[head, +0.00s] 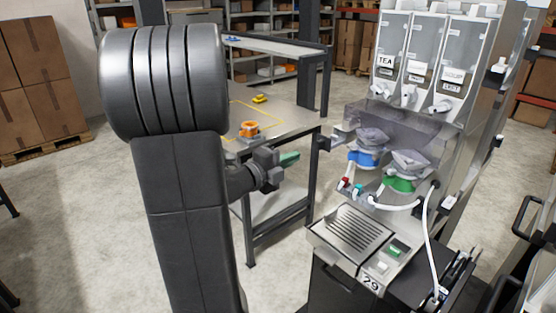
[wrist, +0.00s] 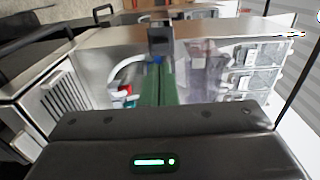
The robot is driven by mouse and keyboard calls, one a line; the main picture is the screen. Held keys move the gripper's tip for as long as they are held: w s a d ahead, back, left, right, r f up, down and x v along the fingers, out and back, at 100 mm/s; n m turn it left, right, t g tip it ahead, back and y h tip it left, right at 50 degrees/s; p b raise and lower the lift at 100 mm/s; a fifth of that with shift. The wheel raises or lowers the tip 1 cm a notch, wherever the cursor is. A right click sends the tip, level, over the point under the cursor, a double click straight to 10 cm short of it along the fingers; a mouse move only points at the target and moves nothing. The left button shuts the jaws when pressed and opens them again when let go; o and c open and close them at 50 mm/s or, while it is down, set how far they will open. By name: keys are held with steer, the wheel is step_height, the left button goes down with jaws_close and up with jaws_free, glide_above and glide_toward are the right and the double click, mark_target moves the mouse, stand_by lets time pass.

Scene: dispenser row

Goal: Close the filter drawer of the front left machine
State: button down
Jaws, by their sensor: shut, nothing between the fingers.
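The machine in front (head: 435,120) stands at the right in the head view, with clear canisters, one labelled TEA, and a 29 tag low down. A blue collar (head: 365,158) and a green collar (head: 400,183) sit under a translucent housing. I cannot tell which part is the filter drawer or how far out it is. My gripper (head: 290,158), with green fingers, is shut and empty, left of the machine with a visible gap. In the wrist view its fingers (wrist: 158,85) point toward a dark grey block (wrist: 160,42); contact is unclear.
A metal drip grille (head: 350,230) juts out below the collars, with a white hose (head: 430,240) beside it. A worktable (head: 270,118) with an orange item (head: 249,129) stands behind my gripper. Black handles (head: 525,215) line the right edge.

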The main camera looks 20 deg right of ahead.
steer(key=p, duration=0.2)
glide_toward(326, 141)
steer(key=w+d, duration=0.1)
steer(key=w+d+f, duration=0.1)
steer(key=d, duration=0.1)
steer(key=shift+w+d+f, duration=0.15)
steer(key=shift+w+d, duration=0.1)
steer(key=shift+d, duration=0.05)
steer(key=b+x, duration=0.3)
steer(key=x, duration=0.3)
steer(key=shift+d+f, duration=0.1)
steer(key=shift+d, duration=0.05)
steer(key=shift+w+d, duration=0.15)
steer(key=shift+d, duration=0.1)
steer(key=shift+r, duration=0.35)
